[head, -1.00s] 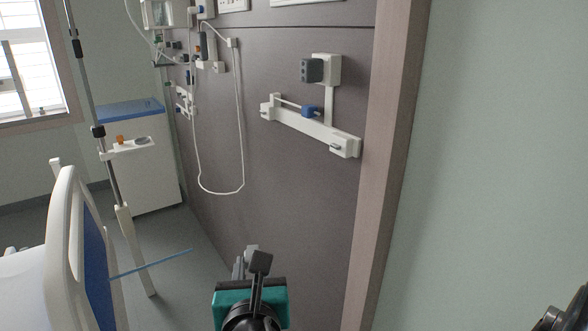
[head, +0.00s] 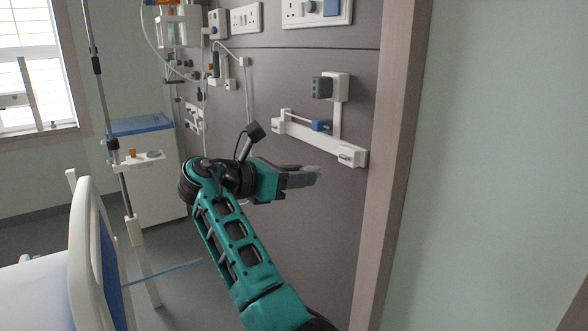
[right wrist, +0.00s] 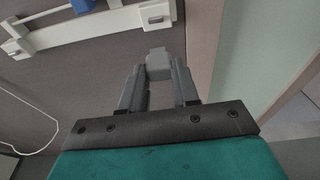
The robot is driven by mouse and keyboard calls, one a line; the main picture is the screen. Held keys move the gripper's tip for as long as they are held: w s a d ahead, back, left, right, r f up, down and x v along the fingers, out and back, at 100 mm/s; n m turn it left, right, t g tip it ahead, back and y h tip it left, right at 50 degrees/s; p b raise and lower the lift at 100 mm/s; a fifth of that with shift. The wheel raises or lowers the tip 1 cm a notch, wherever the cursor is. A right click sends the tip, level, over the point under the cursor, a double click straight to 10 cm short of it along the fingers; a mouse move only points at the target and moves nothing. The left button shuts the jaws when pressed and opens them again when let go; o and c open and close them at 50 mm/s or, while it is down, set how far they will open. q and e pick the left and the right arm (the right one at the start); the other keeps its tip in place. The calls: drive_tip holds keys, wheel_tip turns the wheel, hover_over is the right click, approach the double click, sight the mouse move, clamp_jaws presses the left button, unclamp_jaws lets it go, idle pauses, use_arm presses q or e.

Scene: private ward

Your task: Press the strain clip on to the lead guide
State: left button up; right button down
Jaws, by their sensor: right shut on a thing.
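My right gripper (head: 312,176) is in front of the grey wall panel, below the white wall rail, its fingers pointing right. In the right wrist view it (right wrist: 158,84) is shut on a small grey block (right wrist: 158,64), which I take for the strain clip. The block sits between the fingertips, apart from the rail. I cannot tell for sure which part is the lead guide; a blue piece (head: 320,125) sits on the white rail (head: 295,133), and its lower end shows in the right wrist view (right wrist: 82,5). My left gripper is out of view.
A dark grey block (head: 321,87) on a white bracket stands above the rail. A wooden post (head: 395,190) edges the panel on the right. A looped white cable (head: 247,95) hangs to the left. A bed (head: 85,250) and drip pole stand at the left.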

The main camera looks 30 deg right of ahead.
drive_tip(key=shift+w+a+r+g, duration=0.2)
drive_tip(key=shift+r+g, duration=0.1)
drive_tip(key=shift+r, duration=0.35)
drive_tip(key=shift+r+x, duration=0.2)
drive_tip(key=shift+x, duration=0.7)
drive_tip(key=shift+r+x, duration=0.15)
drive_tip(key=shift+x, duration=0.7)
drive_tip(key=shift+r+x, duration=0.2)
drive_tip(key=shift+x, duration=0.7)
drive_tip(key=shift+r+x, duration=0.25)
drive_tip(key=shift+x, duration=0.95)
drive_tip(key=shift+d, duration=0.2)
drive_tip(key=c, duration=0.8)
unclamp_jaws()
drive_tip(key=shift+d, duration=0.15)
drive_tip(key=shift+c, duration=0.2)
drive_tip(key=shift+o, duration=0.4)
